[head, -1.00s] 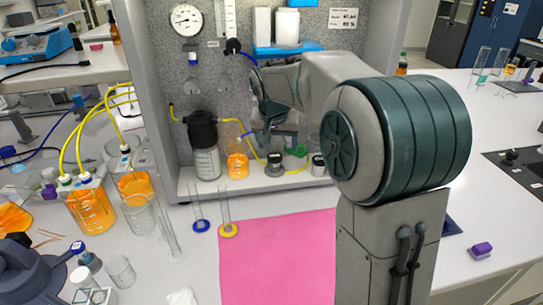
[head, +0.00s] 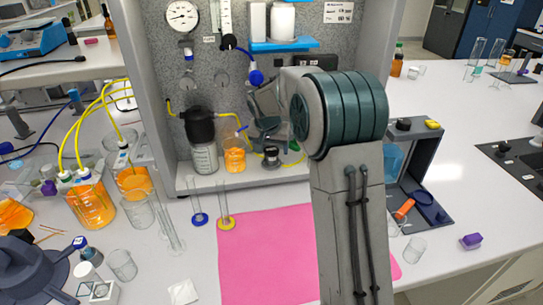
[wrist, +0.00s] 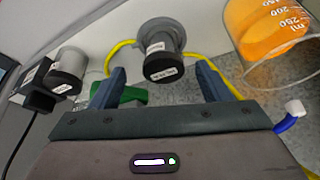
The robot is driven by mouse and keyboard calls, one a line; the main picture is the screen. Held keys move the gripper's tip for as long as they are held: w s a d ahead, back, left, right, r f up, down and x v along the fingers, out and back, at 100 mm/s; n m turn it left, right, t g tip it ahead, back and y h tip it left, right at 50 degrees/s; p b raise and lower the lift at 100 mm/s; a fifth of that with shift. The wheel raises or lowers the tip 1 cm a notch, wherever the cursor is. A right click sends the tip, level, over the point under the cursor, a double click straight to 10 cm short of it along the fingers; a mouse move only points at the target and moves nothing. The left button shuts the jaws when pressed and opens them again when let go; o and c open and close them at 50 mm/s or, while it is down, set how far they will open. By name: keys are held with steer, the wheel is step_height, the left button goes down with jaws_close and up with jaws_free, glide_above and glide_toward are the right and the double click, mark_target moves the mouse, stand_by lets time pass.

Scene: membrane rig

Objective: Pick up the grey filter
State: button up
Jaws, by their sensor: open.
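A grey round filter with a black labelled face (wrist: 163,60) sits on yellow tubing in the wrist view, in the gap ahead of my fingers. It also shows in the head view (head: 271,156) on the rig's shelf, right of the orange beaker. My gripper (wrist: 161,75) is open and empty, with one finger on each side of the filter in the picture; I cannot tell how far the filter is beyond the fingertips. In the head view my arm hides part of the shelf. A second grey cylinder with a black end (wrist: 68,73) stands to the left in the wrist view.
The orange beaker (wrist: 268,30) is close on the right in the wrist view. A green object (wrist: 126,95) lies by the left finger. A blue-ended tube (wrist: 290,118) is at right.

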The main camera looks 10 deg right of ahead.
mark_target(271, 150)
steer(key=x, duration=0.2)
steer(key=p+x, duration=0.1)
steer(key=x, duration=0.1)
steer(key=shift+w+a+r, duration=0.1)
steer(key=shift+w, duration=0.25)
steer(key=c, duration=1)
steer(key=shift+c, duration=0.4)
steer(key=shift+r, duration=0.15)
